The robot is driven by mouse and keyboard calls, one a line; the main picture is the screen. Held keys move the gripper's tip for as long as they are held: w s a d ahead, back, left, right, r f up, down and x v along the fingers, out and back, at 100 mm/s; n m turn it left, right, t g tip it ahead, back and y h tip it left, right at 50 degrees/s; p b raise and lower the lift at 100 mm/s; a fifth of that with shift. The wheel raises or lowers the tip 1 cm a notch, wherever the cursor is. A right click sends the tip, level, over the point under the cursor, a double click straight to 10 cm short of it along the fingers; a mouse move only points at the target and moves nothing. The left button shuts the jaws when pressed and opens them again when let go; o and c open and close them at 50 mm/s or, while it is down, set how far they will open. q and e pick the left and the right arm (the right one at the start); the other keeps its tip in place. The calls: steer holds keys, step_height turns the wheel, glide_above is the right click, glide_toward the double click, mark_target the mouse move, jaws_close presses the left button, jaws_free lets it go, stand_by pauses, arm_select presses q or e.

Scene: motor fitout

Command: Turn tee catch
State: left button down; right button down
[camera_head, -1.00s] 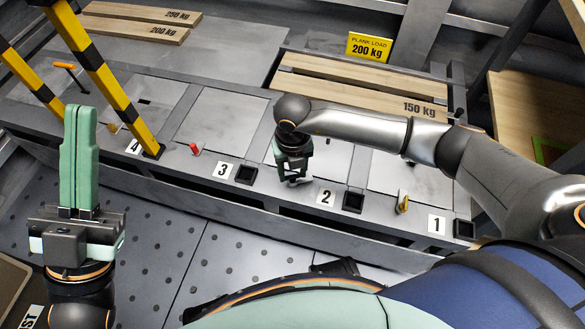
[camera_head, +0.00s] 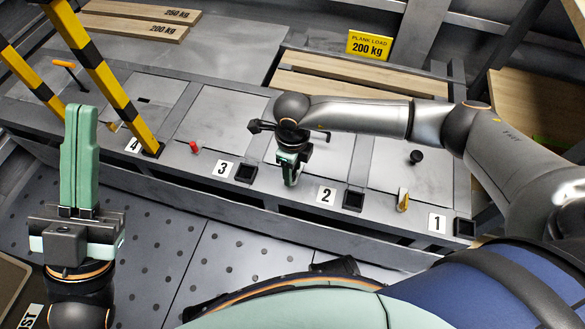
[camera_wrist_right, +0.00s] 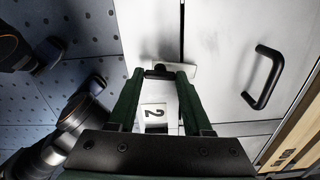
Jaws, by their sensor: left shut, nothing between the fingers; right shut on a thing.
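My right gripper (camera_head: 291,180) points down at the bench's front ledge, between number plates 3 and 2. In the right wrist view its two green fingers (camera_wrist_right: 158,78) are shut on a small dark catch (camera_wrist_right: 158,71), which sits by a pale plate at the panel seam. The fingers hide most of the catch, so I cannot tell its exact angle. My left gripper (camera_head: 79,110) is shut and empty, fingers pointing up, at the left, away from the bench. Other catches are a red one (camera_head: 195,147) and a yellow one (camera_head: 403,200).
Number plates 3 (camera_head: 223,169), 2 (camera_head: 327,196) and 1 (camera_head: 437,223) line the ledge beside black square sockets (camera_head: 353,200). Striped yellow-black posts (camera_head: 112,88) stand at the left. Planks (camera_head: 350,82) lie behind. A black bar handle (camera_wrist_right: 263,77) rises from a panel.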

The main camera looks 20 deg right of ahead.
arm_select(q)
steer(key=shift+f, duration=0.15)
arm_select(e)
steer(key=shift+n, duration=0.8)
steer(key=shift+c, duration=1.6)
jaws_free()
arm_select(q)
steer(key=shift+m, duration=0.3)
steer(key=r+p, duration=0.2)
steer(key=r, duration=0.1)
steer(key=r+p, duration=0.1)
steer(key=p, duration=0.1)
steer(key=shift+a+r, duration=0.25)
steer(key=shift+r, duration=0.05)
arm_select(e)
step_height(320, 180, up, 13)
steer(key=shift+f, duration=0.2)
